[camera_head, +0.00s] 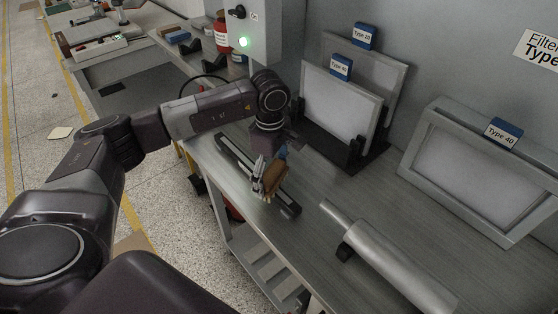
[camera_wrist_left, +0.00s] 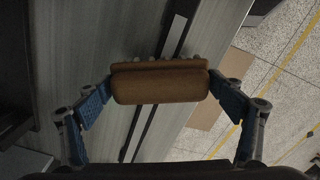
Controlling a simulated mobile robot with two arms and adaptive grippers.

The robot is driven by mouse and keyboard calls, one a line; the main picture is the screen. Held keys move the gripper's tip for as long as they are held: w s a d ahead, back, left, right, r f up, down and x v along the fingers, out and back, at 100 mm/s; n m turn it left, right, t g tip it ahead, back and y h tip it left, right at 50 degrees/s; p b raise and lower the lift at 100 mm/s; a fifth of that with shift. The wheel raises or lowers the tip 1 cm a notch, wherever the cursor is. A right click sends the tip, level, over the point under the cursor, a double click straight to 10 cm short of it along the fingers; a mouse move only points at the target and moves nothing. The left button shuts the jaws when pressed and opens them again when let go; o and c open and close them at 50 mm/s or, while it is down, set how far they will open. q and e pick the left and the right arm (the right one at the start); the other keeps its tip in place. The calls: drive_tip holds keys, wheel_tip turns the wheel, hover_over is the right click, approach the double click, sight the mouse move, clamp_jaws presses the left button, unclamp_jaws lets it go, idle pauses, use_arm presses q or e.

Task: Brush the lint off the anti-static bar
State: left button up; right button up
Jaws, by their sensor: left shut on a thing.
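The anti-static bar (camera_head: 231,154) is a long dark bar with a pale strip, lying along the near edge of the grey bench. It also runs diagonally under the brush in the left wrist view (camera_wrist_left: 176,35). My left gripper (camera_head: 263,184) is shut on a brown wooden brush (camera_wrist_left: 160,84), with blue finger pads at both ends of it. The brush (camera_head: 274,177) is over the bar's lower half and hides part of it. Pale bristle tufts show along one edge. I cannot tell whether they touch the bar. I cannot make out lint. My right gripper is not in view.
A metal roller (camera_head: 390,258) lies right of the bar on the bench (camera_head: 325,180). Framed filters stand in a black rack (camera_head: 333,145) behind, and another framed filter (camera_head: 480,170) stands at the right.

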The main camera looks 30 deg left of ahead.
sight(275, 174)
use_arm(q)
drive_tip(key=shift+s+d, duration=0.1)
drive_tip(key=shift+d, duration=0.3)
drive_tip(key=r, duration=0.1)
drive_tip(key=r+p, duration=0.1)
drive_tip(key=shift+d+r, duration=0.2)
drive_tip(key=shift+r, duration=0.2)
drive_tip(key=shift+a+r+p, duration=0.2)
drive_tip(key=shift+r+p, duration=0.25)
drive_tip(key=shift+r, duration=0.1)
drive_tip(key=shift+a+r+p, duration=0.1)
drive_tip(key=shift+r+p, duration=0.3)
drive_tip(key=shift+r, duration=0.35)
wheel_tip(275, 174, up, 2)
drive_tip(key=shift+r+p, duration=0.15)
drive_tip(key=shift+p, duration=0.45)
drive_tip(key=shift+r, duration=0.2)
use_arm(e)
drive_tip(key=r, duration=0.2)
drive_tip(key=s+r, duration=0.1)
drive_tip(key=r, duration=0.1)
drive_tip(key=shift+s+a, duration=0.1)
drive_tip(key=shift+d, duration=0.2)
